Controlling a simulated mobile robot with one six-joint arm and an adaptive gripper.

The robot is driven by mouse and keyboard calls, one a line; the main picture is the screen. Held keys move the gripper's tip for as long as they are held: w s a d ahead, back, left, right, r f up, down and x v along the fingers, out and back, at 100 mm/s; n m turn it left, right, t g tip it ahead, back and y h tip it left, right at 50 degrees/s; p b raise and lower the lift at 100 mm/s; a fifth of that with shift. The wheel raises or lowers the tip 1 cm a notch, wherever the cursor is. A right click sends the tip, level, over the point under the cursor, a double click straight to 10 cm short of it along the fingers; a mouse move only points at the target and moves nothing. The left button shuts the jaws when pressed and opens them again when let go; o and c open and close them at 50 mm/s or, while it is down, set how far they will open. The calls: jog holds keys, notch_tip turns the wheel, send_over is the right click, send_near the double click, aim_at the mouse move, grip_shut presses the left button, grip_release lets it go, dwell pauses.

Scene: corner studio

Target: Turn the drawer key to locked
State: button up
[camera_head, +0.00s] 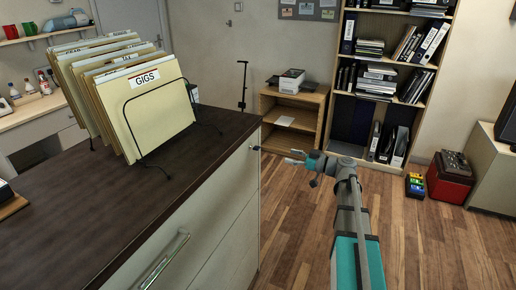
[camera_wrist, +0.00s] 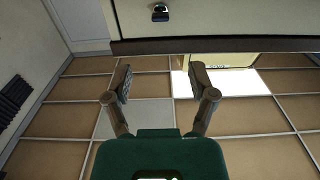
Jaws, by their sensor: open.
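The drawer key appears as a small dark piece (camera_head: 257,148) sticking out from the front of the pale cabinet (camera_head: 232,205), near its top far corner. In the wrist view a dark key or lock piece (camera_wrist: 160,13) stands out from the pale front at the top of the picture; its turned angle is too small to tell. My gripper (camera_head: 293,156) is to the right of the key in the head view, apart from it. In the wrist view my gripper (camera_wrist: 162,83) is open, with nothing between its fingers, and the key lies beyond the fingertips.
A rack of yellow folders (camera_head: 160,110) stands on the dark cabinet top (camera_head: 75,215). A drawer handle (camera_head: 165,261) juts from the near front. A low wooden shelf (camera_head: 296,118) and a bookcase (camera_head: 408,15) stand behind. The wooden floor (camera_head: 297,235) beside the cabinet is clear.

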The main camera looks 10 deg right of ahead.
aim_at(259, 148)
jog(key=shift+a, duration=0.1)
jog(key=x, duration=1.3)
jog(key=shift+w+a, duration=0.2)
jog(key=shift+a, duration=0.1)
grip_shut()
dwell(0.4)
